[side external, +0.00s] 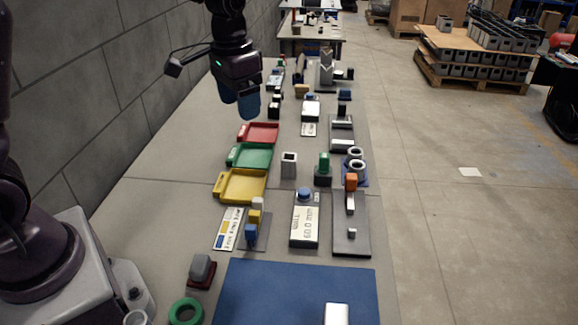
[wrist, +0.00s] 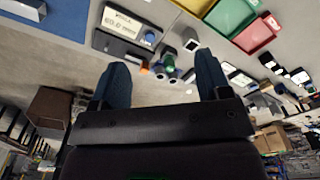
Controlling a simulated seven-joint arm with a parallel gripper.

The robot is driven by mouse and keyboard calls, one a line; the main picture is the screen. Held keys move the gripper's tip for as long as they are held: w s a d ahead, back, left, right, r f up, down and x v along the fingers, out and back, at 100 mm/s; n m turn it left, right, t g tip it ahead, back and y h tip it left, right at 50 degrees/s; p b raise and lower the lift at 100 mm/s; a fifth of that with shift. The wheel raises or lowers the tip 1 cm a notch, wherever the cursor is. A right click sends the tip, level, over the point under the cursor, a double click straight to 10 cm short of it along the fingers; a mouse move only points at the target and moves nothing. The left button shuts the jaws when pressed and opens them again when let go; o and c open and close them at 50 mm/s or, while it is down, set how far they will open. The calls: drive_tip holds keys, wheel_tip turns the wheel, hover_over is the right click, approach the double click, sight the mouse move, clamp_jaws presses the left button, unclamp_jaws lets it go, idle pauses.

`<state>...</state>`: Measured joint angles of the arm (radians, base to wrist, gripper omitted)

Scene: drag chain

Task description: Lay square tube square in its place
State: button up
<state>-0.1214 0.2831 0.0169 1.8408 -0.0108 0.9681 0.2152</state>
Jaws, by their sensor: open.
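A grey square tube (side external: 289,165) with a dark opening in its top stands upright on the table, right of the green and yellow trays. It seems to show in the wrist view (wrist: 190,41), just beyond and between my fingertips in the picture. My gripper (side external: 240,104) is open and empty, high above the table, left of and farther back than the tube. Its two blue fingers are apart in the wrist view (wrist: 160,68). I cannot tell which spot is the tube's place.
Red (side external: 259,132), green (side external: 249,156) and yellow (side external: 241,185) trays line the left side. A blue mat (side external: 270,290) with a silver block lies in front.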

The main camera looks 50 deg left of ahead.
sight(289, 163)
drive_tip(key=w+a+f+m, duration=0.1)
drive_tip(key=w+a+f, duration=0.1)
drive_tip(key=w+f, duration=0.2)
drive_tip(key=w+a+f+m, duration=0.2)
drive_tip(key=w+f, duration=0.3)
drive_tip(key=w+a+f+m+g, duration=0.1)
drive_tip(key=w+f+m, duration=0.1)
drive_tip(key=w+f, duration=0.3)
drive_tip(key=shift+a+f, duration=0.15)
drive_tip(key=shift+a, duration=0.25)
drive_tip(key=f+m, duration=0.1)
drive_tip(key=w+f+m, duration=0.1)
drive_tip(key=f, duration=0.1)
drive_tip(key=w+f+m, duration=0.1)
drive_tip(key=f, duration=0.1)
drive_tip(key=shift+a+f, duration=0.1)
drive_tip(key=shift+d+f, duration=0.15)
drive_tip(key=shift+f, duration=1.25)
drive_tip(key=shift+d+f, duration=0.15)
drive_tip(key=shift+f, duration=1.2)
